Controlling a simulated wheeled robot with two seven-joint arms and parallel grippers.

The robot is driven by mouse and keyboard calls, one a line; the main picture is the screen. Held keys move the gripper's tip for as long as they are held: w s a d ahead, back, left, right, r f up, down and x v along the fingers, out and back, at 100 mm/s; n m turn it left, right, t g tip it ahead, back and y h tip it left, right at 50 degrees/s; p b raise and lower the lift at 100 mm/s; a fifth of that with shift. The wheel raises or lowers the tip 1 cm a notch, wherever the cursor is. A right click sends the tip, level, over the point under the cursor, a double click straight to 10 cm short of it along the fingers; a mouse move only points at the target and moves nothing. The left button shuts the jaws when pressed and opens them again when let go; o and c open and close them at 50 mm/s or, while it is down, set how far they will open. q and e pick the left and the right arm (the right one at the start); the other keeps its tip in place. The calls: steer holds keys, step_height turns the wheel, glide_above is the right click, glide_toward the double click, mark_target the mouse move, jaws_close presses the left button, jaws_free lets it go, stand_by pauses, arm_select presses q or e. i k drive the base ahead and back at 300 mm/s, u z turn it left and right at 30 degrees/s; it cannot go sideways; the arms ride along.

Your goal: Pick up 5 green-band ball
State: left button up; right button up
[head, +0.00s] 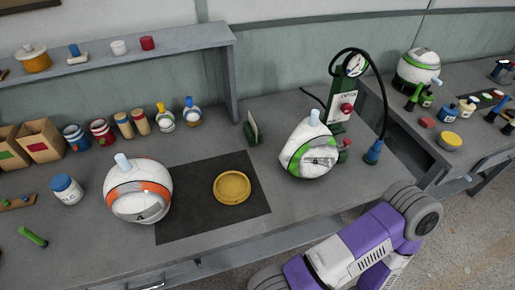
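A white ball with green bands (297,160) sits on the grey workbench, right of the dark mat. It looks dented or partly slack and has a light-blue plug on top. A second white ball with a green band (417,70) stands on the side bench at the upper right, rounder in shape. No number can be read on either ball. One of my arms, purple and white, crosses the lower right, in front of the bench. Neither of my grippers shows, and nothing is seen holding a ball.
A white ball with an orange band (138,205) sits left of the dark mat (190,225), which bears a yellow dish (232,187). A green pump stand (340,95) with gauge and black hose is behind the nearer green-band ball. Jars and boxes line the back left.

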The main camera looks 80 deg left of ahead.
mark_target(311, 150)
steer(key=k, duration=0.35)
steer(key=u, duration=0.85)
